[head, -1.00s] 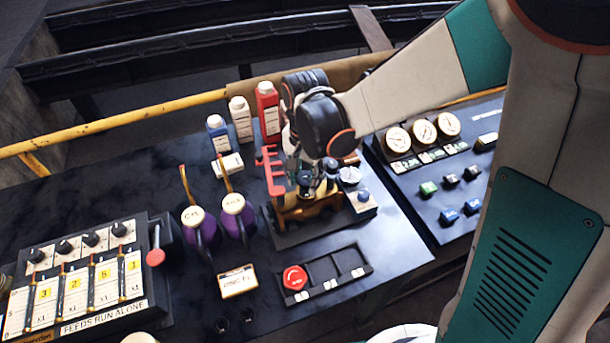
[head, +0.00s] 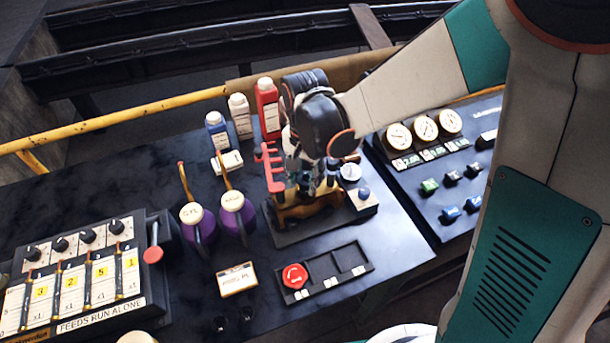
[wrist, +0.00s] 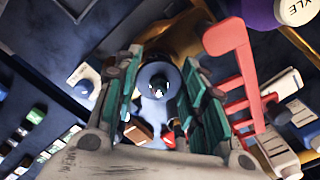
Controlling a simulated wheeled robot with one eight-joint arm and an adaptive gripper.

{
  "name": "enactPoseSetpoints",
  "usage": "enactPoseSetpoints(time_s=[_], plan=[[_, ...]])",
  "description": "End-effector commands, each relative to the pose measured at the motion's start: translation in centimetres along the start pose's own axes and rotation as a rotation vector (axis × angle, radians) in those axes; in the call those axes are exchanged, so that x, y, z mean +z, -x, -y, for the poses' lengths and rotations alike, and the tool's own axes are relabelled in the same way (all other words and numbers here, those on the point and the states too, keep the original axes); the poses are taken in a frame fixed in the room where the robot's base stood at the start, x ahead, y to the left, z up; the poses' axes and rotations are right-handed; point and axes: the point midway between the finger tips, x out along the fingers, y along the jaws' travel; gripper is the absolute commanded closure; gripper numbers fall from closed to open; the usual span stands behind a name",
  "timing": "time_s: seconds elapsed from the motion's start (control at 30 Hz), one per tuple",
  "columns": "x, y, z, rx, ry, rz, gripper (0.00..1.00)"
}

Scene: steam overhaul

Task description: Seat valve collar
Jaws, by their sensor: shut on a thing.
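In the wrist view my gripper (wrist: 160,72) has its two teal fingers on either side of a round blue-grey collar-like piece (wrist: 157,98) with a small bright hole in its middle. The gripper is shut on this piece. In the head view my gripper (head: 318,180) points down over a brass valve body (head: 300,213) on a black base (head: 287,237). The fingers and wrist hide the piece there. I cannot tell whether it touches the brass body or sits fully down on it.
A red toothed rack (head: 272,172) stands close left of my gripper; it is also near the right finger in the wrist view (wrist: 236,72). Two purple oil cans (head: 236,215) stand left. A tray with a red knob (head: 294,276) lies in front. Bottles (head: 267,108) stand behind.

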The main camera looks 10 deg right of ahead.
Motion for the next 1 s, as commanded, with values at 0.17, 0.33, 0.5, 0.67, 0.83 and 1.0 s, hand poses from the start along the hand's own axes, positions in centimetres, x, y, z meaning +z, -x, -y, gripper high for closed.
enactPoseSetpoints(time_s=[0.17, 0.33, 0.5, 0.67, 0.83, 1.0], plan=[[0.00, -0.03, 0.01, 0.000, 0.000, 0.000, 0.92], [0.00, -0.37, 0.01, 0.000, 0.000, 0.000, 0.92], [0.00, -0.63, 0.01, 0.000, 0.000, 0.000, 0.92], [0.00, -0.57, 0.01, 0.000, 0.000, 0.000, 0.92], [0.00, -0.57, 0.01, 0.000, 0.000, 0.000, 0.38], [0.00, -0.58, 0.01, 0.000, 0.000, 0.000, 0.38]])
